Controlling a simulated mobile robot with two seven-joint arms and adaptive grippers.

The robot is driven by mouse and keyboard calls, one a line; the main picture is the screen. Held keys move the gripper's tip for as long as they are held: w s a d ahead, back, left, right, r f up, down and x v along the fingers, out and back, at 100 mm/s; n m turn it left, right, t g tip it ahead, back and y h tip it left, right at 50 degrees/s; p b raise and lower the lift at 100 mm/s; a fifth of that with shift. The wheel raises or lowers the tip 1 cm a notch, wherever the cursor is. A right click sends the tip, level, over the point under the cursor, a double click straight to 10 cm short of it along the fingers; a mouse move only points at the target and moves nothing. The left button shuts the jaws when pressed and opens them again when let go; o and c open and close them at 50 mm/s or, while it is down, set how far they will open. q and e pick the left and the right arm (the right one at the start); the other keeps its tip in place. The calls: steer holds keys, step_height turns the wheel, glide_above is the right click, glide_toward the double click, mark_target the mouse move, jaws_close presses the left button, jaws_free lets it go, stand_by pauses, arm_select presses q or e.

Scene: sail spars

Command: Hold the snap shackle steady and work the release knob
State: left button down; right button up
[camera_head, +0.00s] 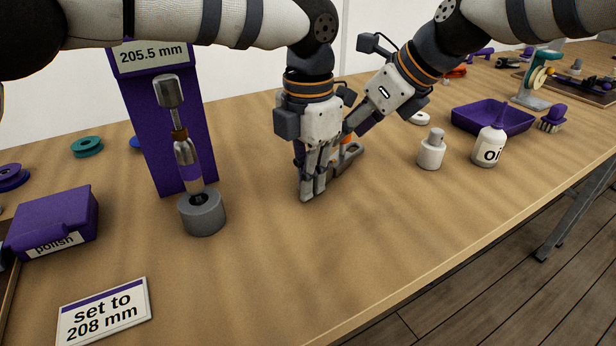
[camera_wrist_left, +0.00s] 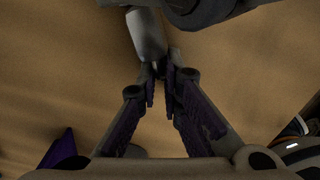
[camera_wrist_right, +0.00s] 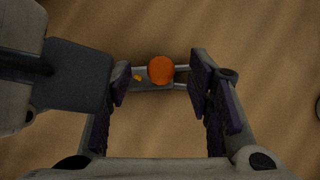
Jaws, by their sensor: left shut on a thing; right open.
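The snap shackle (camera_head: 349,157) is a grey metal piece low over the middle of the table, partly hidden by my grippers in the head view. In the right wrist view its slotted metal body (camera_wrist_right: 150,84) carries a round orange release knob (camera_wrist_right: 161,70). My left gripper (camera_head: 313,190) points down and is shut on the shackle; the gripped part is mostly hidden. Its fingers meet in the left wrist view (camera_wrist_left: 164,75). My right gripper (camera_head: 350,128) comes in at a slant from the right. Its jaws (camera_wrist_right: 160,95) are open, with the knob showing between and beyond them.
A purple stand (camera_head: 150,110) reading 205.5 mm and a grey round base (camera_head: 203,213) stand left. A polish box (camera_head: 55,222) and a "set to 208 mm" card (camera_head: 103,311) lie nearer. Right are a white jar (camera_head: 431,152), oil bottle (camera_head: 489,148) and purple tray (camera_head: 465,116). The front middle is clear.

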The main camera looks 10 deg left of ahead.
arm_select(q)
steer(key=shift+s+f, duration=0.15)
steer(key=shift+f, duration=0.25)
arm_select(e)
steer(key=v, duration=1.1)
steer(key=shift+s+d+r, duration=0.15)
steer(key=shift+d+r, duration=0.05)
steer(key=shift+d, duration=0.15)
arm_select(q)
steer(key=c, duration=1.7)
jaws_free()
steer(key=shift+r, duration=0.15)
steer(key=shift+r, duration=0.15)
arm_select(e)
steer(key=shift+r, duration=0.15)
